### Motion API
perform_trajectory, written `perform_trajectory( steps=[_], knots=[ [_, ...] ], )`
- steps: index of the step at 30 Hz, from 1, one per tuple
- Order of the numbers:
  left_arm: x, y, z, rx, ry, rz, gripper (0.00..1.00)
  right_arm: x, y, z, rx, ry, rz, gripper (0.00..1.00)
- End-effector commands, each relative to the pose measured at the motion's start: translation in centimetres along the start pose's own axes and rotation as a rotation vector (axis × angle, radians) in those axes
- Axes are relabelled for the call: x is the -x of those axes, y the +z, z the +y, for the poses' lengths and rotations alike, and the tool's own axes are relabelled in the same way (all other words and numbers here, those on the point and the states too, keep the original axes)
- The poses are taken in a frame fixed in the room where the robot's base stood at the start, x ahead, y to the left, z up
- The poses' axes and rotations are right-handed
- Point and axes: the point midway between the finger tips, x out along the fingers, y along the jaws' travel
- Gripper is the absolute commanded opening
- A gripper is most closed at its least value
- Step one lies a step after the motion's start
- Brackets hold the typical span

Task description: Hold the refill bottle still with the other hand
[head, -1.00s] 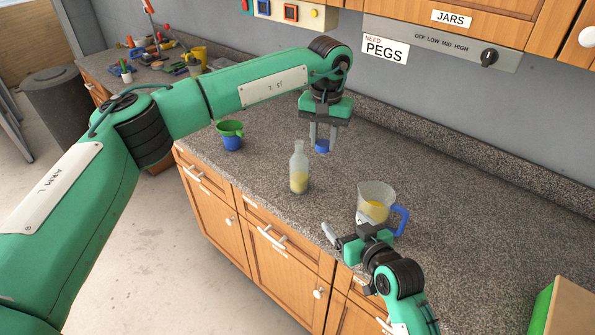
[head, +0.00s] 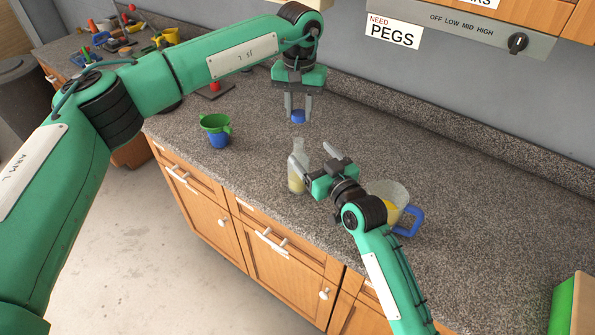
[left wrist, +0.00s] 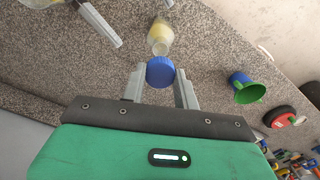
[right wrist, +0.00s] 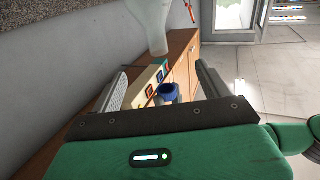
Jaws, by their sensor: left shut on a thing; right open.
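The refill bottle (head: 297,183), clear with pale yellow liquid low inside, stands upright near the counter's front edge. It also shows in the left wrist view (left wrist: 161,35) and at the top of the right wrist view (right wrist: 150,22). My right gripper (head: 318,160) is open just right of the bottle, one finger overlapping it in the head view; I cannot tell whether they touch. My left gripper (head: 298,108) is shut on a blue cap (head: 298,117), held above the counter behind the bottle; the cap also shows between its fingers in the left wrist view (left wrist: 160,72).
A measuring jug (head: 388,191) with yellow liquid and a blue handle stands right of the bottle, partly behind my right wrist. A green-topped blue cup (head: 216,138) stands to the left. Tools clutter the far left counter.

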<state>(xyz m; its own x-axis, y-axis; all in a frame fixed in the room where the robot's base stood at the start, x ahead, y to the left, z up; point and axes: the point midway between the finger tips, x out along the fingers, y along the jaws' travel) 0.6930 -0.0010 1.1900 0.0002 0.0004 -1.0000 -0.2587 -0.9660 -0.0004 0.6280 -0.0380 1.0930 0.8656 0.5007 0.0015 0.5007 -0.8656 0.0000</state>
Motion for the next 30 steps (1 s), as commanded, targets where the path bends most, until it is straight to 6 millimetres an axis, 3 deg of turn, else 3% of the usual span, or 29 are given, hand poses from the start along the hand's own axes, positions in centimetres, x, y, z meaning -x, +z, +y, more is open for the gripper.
perform_trajectory(
  steps=[7, 17, 24, 30],
  knots=[
    [0.0, 0.0, 0.0, 0.001, 0.0, 0.0, 0.1, 0.0, 2.1, 0.0, -0.002, 0.0, -0.004, 0.79],
    [0.0, 0.0, 0.0, 0.001, 0.0, 0.0, 0.1, -0.1, 8.5, 0.0, 0.0, 0.0, -0.004, 0.79],
    [0.0, 0.0, 0.0, 0.001, 0.0, 0.0, 0.1, -4.9, 8.0, 0.0, 0.0, 0.0, 0.0, 0.79],
    [0.0, 0.0, 0.0, 0.001, 0.0, 0.0, 0.1, -7.0, 8.0, 0.0, -0.001, 0.0, 0.0, 0.79]
  ],
)
